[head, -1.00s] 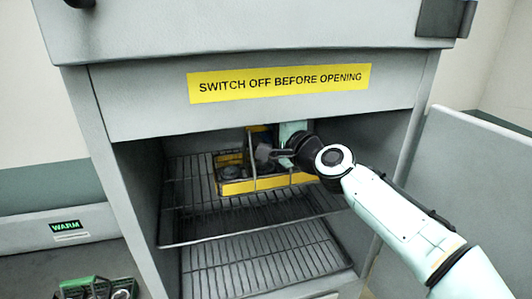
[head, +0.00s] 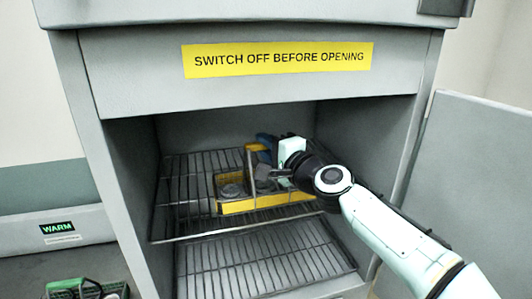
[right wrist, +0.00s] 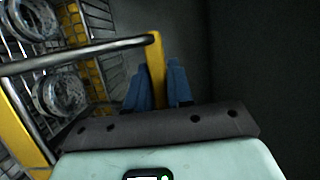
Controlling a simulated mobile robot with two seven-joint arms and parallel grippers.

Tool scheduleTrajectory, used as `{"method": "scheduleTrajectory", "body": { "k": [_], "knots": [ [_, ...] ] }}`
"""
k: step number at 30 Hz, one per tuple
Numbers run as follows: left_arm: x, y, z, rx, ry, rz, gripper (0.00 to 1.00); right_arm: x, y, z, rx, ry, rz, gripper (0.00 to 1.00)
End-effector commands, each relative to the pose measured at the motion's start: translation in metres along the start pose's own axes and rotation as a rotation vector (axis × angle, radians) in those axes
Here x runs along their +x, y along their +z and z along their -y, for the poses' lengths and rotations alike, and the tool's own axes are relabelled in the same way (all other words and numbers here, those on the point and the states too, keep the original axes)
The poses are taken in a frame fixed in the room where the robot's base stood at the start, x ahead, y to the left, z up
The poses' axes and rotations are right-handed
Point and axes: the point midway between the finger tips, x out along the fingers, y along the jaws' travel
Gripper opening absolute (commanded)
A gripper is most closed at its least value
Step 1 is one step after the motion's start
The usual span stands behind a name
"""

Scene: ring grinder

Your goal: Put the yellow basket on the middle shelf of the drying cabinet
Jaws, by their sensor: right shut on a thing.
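The yellow basket (head: 262,205) is inside the open drying cabinet (head: 122,170), over the upper of two visible wire shelves (head: 178,222). It looks level and at or just above the wires; I cannot tell if it touches. Round glassy parts lie in it, clearer in the right wrist view. My right gripper (head: 268,145) reaches in from the right. In the right wrist view its blue fingers (right wrist: 157,88) are shut on the yellow handle (right wrist: 156,60). My left gripper is not in view.
A lower wire shelf (head: 262,258) is empty. The cabinet door (head: 465,190) stands open at the right, beside my arm. A yellow warning sign (head: 278,60) is above the opening. A green-handled basket (head: 88,290) stands at the lower left near a WARM sign (head: 58,227).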

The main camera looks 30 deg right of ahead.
Motion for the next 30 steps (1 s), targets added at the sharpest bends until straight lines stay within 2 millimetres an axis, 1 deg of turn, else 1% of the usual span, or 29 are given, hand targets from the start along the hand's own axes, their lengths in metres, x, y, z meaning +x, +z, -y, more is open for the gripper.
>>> {"method": "scheduleTrajectory", "body": {
  "k": [1, 3, 9, 10, 11, 12, 20, 23, 26, 29, 30],
  "knots": [
    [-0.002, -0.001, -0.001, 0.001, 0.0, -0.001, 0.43, -0.001, 0.0, 0.005, 0.0, -0.007, -0.001, 0.0],
    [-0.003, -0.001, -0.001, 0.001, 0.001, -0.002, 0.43, -0.001, 0.0, 0.006, 0.0, -0.008, -0.001, 0.0],
    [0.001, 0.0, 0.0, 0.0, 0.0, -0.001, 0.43, -0.001, 0.0, 0.003, 0.0, -0.007, -0.001, 0.0],
    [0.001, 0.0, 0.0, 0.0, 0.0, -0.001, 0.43, 0.0, 0.0, 0.0, 0.0, -0.002, 0.0, 0.25],
    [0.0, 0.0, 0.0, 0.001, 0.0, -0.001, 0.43, 0.0, 0.0, 0.001, 0.0, -0.002, 0.0, 0.34],
    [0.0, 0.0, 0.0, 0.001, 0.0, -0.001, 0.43, 0.0, 0.0, 0.001, 0.0, -0.002, 0.0, 0.47],
    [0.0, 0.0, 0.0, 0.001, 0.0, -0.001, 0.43, 0.0, 0.0, 0.001, 0.0, -0.002, 0.0, 0.47],
    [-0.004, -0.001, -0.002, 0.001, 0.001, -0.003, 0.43, 0.0, 0.0, 0.005, 0.0, -0.003, 0.0, 0.47],
    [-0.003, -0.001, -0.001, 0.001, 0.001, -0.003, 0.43, -0.011, -0.001, 0.005, 0.001, -0.004, -0.002, 0.47],
    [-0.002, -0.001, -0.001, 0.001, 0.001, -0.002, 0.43, -0.03, -0.002, 0.005, 0.001, -0.005, -0.003, 0.47],
    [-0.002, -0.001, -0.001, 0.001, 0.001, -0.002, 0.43, -0.039, -0.002, 0.005, 0.001, -0.005, -0.004, 0.47]
  ]
}}
